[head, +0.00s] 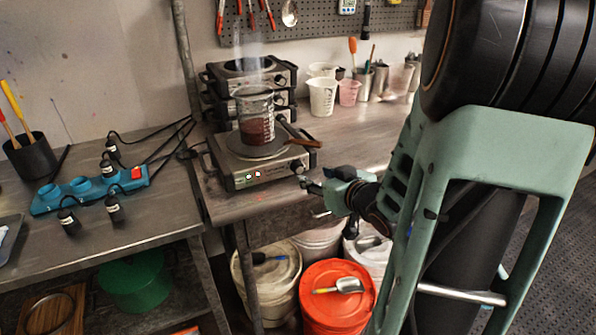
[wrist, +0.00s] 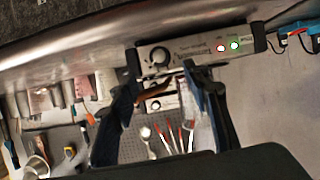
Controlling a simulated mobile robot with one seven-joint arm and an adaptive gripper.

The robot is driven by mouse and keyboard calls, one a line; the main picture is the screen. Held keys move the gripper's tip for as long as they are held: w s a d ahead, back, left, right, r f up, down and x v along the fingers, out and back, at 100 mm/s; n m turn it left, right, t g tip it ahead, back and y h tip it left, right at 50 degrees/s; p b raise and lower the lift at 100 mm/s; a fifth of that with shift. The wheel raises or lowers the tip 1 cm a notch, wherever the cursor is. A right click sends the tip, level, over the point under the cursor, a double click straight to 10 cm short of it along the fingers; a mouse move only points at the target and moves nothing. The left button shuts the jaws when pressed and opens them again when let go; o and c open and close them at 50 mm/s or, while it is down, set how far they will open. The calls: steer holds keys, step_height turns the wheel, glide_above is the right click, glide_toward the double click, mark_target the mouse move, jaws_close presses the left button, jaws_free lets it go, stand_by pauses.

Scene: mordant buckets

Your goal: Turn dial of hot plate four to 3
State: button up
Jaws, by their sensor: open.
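A hot plate (head: 258,172) with a silver front panel stands at the near edge of the bench, with a beaker of dark red liquid (head: 256,122) on it. I cannot read which number it is. Its dark dial (head: 297,167) is at the right end of the panel; in the wrist view the dial (wrist: 155,59) lies between and beyond my fingers. The dial's setting is too small to read. Two small indicator lights (wrist: 227,47), one red and one green, show on the panel. My gripper (head: 308,184) is open and empty, just in front of the dial; its fingertips (wrist: 160,72) are apart.
More hot plates (head: 250,75) are stacked behind. A wooden-handled tool (head: 304,143) lies on the hot plate's right side. Cups (head: 322,95) stand further back. A blue power strip (head: 90,190) with plugs is at left. Lidded buckets (head: 338,300) stand below the bench.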

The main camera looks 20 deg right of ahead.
mark_target(300, 170)
steer(key=b+x, duration=0.1)
steer(key=x, duration=0.8)
steer(key=shift+w+f+b, duration=0.15)
steer(key=shift+w+b, duration=0.2)
steer(key=shift+b, duration=0.05)
steer(key=c, duration=1.2)
steer(key=shift+o, duration=0.2)
